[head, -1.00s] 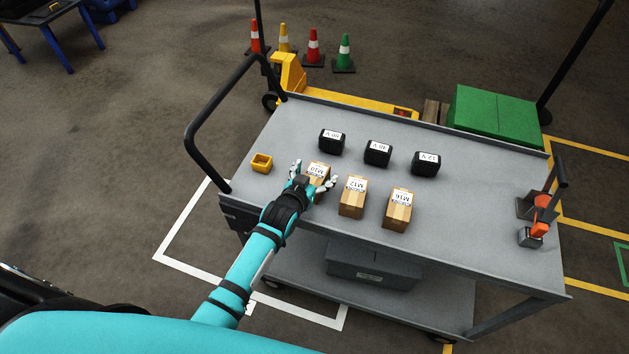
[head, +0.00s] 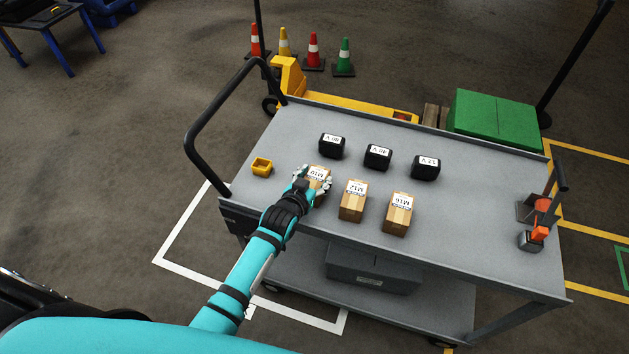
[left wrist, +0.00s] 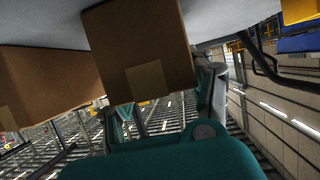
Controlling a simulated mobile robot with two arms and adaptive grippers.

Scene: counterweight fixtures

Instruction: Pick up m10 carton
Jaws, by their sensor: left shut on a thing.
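The M10 carton (head: 319,173) is a small brown box with a white label, standing on the grey cart top (head: 462,215). My left gripper (head: 312,183) is shut on it, with fingers at its left and right sides. The gripper hides the carton's lower part in the head view. In the left wrist view a brown carton (left wrist: 140,50) fills the upper middle, close to the camera. I cannot tell whether it is lifted off the cart. My right gripper is not in view.
The M12 carton (head: 353,201) stands just right of the gripper, and the M16 carton (head: 397,214) beyond it. Several black battery blocks (head: 378,156) stand behind. A yellow bin (head: 262,166) is at the left. A black cart handle (head: 205,110) rises at the left edge.

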